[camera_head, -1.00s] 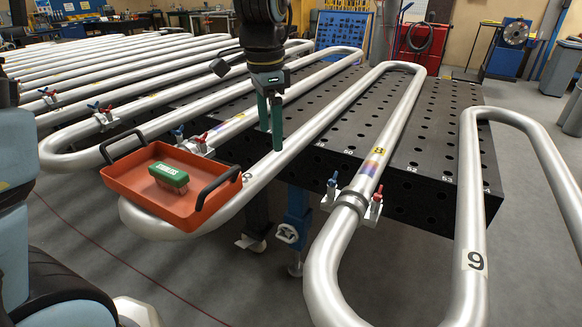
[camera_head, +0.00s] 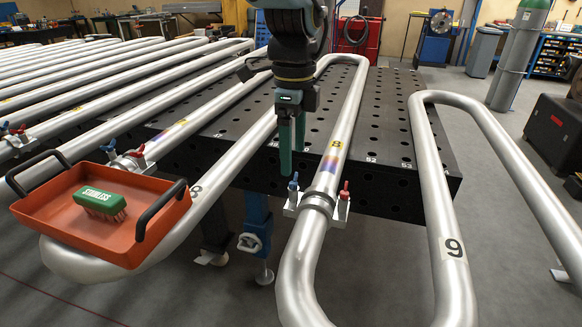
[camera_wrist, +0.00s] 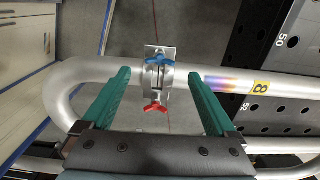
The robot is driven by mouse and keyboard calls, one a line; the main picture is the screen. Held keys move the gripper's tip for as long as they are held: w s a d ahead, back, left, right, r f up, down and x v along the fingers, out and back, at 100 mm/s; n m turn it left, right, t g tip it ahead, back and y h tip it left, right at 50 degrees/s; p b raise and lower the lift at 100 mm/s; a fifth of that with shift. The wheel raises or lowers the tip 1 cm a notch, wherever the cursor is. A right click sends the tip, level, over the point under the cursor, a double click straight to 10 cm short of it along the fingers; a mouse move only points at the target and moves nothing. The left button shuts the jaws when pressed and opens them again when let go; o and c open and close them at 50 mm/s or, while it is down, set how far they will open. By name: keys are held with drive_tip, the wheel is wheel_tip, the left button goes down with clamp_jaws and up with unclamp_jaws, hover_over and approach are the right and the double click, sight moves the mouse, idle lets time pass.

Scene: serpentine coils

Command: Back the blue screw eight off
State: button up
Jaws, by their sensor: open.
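The blue screw (camera_head: 293,183) stands on the left side of a clamp (camera_head: 318,204) around the silver pipe with the yellow 8 label (camera_head: 336,143). A red screw (camera_head: 345,188) is on the clamp's right side. My gripper (camera_head: 291,162) points down with green fingers, close to the blue screw; the head view does not settle the height gap. In the wrist view the fingers (camera_wrist: 160,75) are apart and empty. The blue screw (camera_wrist: 158,59) and red screw (camera_wrist: 155,107) appear between them in the picture, with the clamp plate (camera_wrist: 167,49) across the pipe.
An orange tray (camera_head: 60,222) with a green brush (camera_head: 100,201) rests on the pipe bend at left. Another clamp with blue and red screws (camera_head: 130,160) is beyond it. The pipe marked 9 (camera_head: 453,265) runs at right. A black perforated table (camera_head: 390,165) lies behind.

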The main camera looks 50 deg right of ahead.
sight(293, 177)
drive_tip(key=shift+f+p, duration=0.35)
drive_tip(key=shift+f, duration=2.15)
drive_tip(key=c, duration=1.4)
